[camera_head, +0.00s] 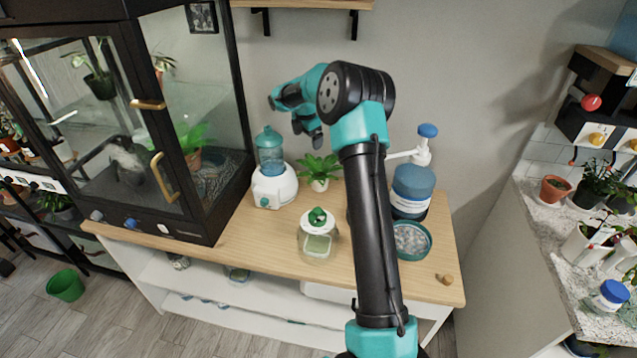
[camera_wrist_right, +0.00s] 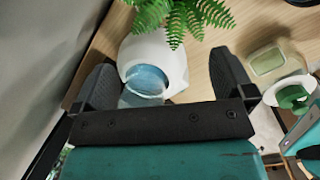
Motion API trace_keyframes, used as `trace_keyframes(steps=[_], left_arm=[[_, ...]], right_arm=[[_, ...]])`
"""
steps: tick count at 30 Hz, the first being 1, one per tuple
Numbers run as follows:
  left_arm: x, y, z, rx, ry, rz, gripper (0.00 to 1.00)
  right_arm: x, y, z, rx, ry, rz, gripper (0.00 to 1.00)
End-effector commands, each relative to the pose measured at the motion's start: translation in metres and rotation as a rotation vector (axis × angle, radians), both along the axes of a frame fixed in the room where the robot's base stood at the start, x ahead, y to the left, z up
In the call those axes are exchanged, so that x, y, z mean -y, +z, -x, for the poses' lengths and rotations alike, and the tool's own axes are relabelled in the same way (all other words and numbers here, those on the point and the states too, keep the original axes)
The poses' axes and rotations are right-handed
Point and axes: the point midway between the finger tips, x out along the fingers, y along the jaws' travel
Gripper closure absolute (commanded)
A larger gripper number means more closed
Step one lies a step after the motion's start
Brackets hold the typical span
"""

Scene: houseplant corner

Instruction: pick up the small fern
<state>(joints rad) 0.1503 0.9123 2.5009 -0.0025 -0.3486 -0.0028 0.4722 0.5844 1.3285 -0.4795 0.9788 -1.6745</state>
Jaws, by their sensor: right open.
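The small fern (camera_head: 319,171) has bright green fronds in a small white pot. It stands upright near the back of the wooden tabletop in the head view. Its fronds (camera_wrist_right: 186,15) show at the top of the right wrist view, where its pot is not clearly seen. My right gripper (camera_head: 294,123) is open and empty, above the table and up to the left of the fern, apart from it. In the right wrist view my right gripper's fingers (camera_wrist_right: 163,62) are spread, with the white humidifier showing between them and the fern beyond. My left gripper is in neither view.
The white humidifier (camera_head: 276,185) with its blue tank stands left of the fern. A lidded glass jar (camera_head: 318,237) is in front. A blue pump bottle (camera_head: 412,187) and a pebble bowl (camera_head: 411,241) are right. A glass cabinet (camera_head: 193,225) bounds the left side.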

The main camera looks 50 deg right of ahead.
Motion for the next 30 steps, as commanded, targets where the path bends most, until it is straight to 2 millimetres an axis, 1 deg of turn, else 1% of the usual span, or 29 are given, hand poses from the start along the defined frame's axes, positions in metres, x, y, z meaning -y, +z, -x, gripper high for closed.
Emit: trace_keyframes(steps=[1, 4, 14, 17, 20, 30], left_arm=[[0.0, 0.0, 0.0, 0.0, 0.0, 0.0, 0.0], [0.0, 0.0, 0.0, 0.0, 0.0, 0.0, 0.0], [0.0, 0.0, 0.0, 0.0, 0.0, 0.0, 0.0], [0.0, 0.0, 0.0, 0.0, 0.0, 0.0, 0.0], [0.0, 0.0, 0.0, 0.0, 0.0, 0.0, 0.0], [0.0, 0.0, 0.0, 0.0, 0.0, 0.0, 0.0]], right_arm=[[0.009, -0.012, 0.011, -0.04, 0.019, -0.006, 0.0], [0.017, -0.022, 0.023, -0.087, 0.052, -0.015, 0.0], [0.017, -0.024, 0.025, -0.095, 0.061, -0.016, 0.0], [0.018, -0.028, 0.025, -0.096, 0.061, -0.016, 0.0], [0.019, -0.039, 0.025, -0.098, 0.061, -0.018, 0.0], [0.025, -0.095, 0.026, -0.097, 0.06, -0.017, 0.0]])
